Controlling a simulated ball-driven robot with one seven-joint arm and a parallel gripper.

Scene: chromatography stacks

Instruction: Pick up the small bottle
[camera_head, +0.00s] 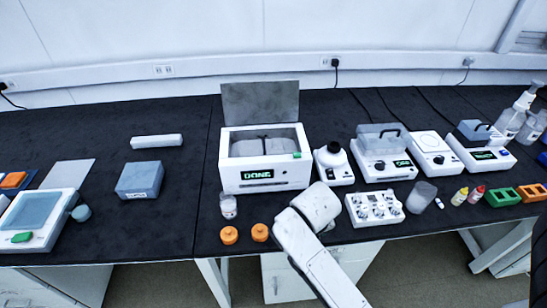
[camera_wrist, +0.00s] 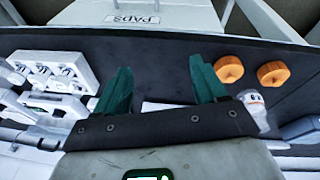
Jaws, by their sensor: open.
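A clear small bottle with a pale cap (camera_head: 228,207) stands upright at the front left of the white box marked DONE. What looks like the same bottle shows in the wrist view (camera_wrist: 255,108), to the right of the right finger and outside the jaws.
Two orange caps (camera_head: 245,234) lie near the front edge. The DONE box (camera_head: 265,178) has its lid raised. A white tray with several knobs (camera_head: 374,208) and a frosted beaker (camera_head: 421,196) are right of my arm. The black bench (camera_head: 180,222) is clear left of the bottle.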

